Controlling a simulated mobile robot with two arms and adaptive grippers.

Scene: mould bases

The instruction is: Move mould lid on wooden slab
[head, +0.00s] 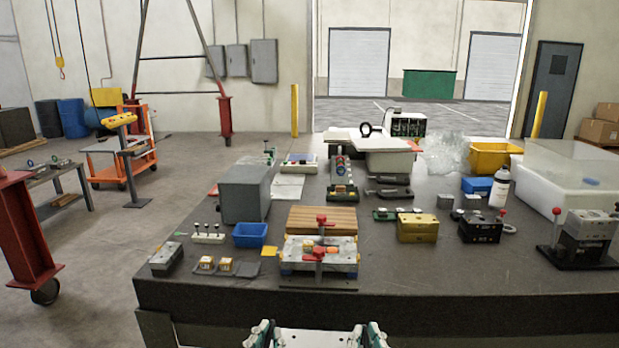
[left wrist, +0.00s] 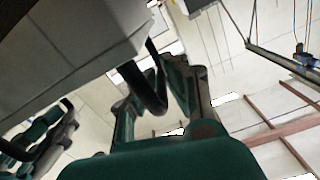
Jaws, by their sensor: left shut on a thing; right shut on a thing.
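The wooden slab (head: 322,219) lies flat on the dark table, behind a clamped metal mould base (head: 290,250) with red-knobbed clamps. A light grey plate, which looks like the mould lid (head: 313,339), shows at the bottom edge of the head view, in front of the table, mostly cut off. My left gripper (head: 262,334) is at its left end and my right gripper (head: 372,335) at its right end. In the left wrist view, my left gripper (left wrist: 155,95) is shut on a black curved handle of the grey lid (left wrist: 65,45). The right gripper's grip is hidden.
A grey box (head: 244,193) and a blue bin (head: 250,234) stand left of the slab. A yellow block (head: 417,228) and a black block (head: 480,229) stand to its right. Trays and tools crowd behind. The slab's top looks clear.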

